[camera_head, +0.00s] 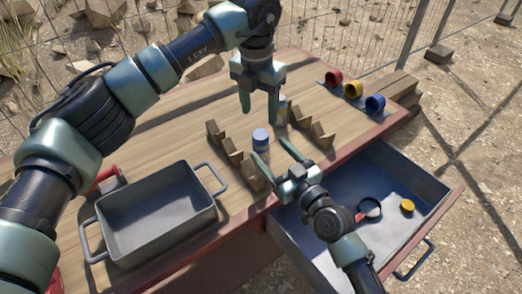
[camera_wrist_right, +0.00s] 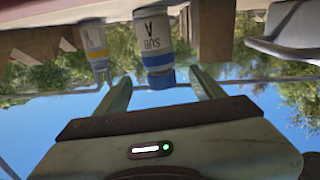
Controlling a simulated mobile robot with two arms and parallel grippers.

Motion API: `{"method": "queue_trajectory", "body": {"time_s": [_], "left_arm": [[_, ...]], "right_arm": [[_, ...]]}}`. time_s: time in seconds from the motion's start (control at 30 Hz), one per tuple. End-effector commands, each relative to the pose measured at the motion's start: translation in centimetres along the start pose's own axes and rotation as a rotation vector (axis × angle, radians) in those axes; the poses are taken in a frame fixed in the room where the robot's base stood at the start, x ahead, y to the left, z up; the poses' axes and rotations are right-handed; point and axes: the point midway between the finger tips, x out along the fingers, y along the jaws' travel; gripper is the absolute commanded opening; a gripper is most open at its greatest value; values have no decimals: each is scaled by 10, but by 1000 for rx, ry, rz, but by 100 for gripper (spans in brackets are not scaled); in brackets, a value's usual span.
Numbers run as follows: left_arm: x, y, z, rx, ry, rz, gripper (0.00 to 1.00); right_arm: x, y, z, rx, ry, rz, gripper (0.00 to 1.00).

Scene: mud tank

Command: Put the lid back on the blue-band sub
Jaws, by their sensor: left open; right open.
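The blue-band sub (camera_head: 261,139) is a pale bottle marked SUB A, upright on the table between wooden notched racks. The right wrist view, which is upside down, shows its blue band and label (camera_wrist_right: 155,40). A blue lid (camera_wrist_right: 160,77) shows at its top end; I cannot tell how firmly it sits. My right gripper (camera_head: 270,152) is open and empty, its fingers pointing at this bottle from the front. My left gripper (camera_head: 259,104) is open and empty, pointing down above the table behind the bottle. A yellow-band bottle (camera_wrist_right: 94,42) stands beside it, partly hidden in the head view.
A grey tray (camera_head: 113,238) with handles stands at the left. The open drawer (camera_head: 432,182) at the right holds a yellow lid (camera_head: 407,206) and a dark ring-shaped thing (camera_head: 369,208). Red, yellow and blue cups (camera_head: 352,88) line the back edge. Notched racks (camera_head: 225,146) flank the bottles.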

Motion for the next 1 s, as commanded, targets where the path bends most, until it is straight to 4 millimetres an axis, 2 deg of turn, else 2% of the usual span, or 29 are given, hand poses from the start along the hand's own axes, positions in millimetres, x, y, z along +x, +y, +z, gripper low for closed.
{"method": "queue_trajectory", "body": {"time_s": [0.1, 0.33, 0.5, 0.77, 1.0], "left_arm": [[0, 0, 0, 0, 0, -1, 56], [0, 0, 0, 1, 0, -1, 56], [0, 0, 0, 1, -1, -1, 56], [0, 0, 0, 1, -1, -1, 56], [0, 0, 0, 1, -1, -1, 56]], "right_arm": [[21, 0, -2, 2, 3, 1, 69], [50, 0, -1, 2, 1, 0, 69], [57, 0, 0, 1, 0, 0, 69], [58, 0, 0, 0, 0, 0, 69], [58, 0, 0, 0, 0, 0, 2]]}}
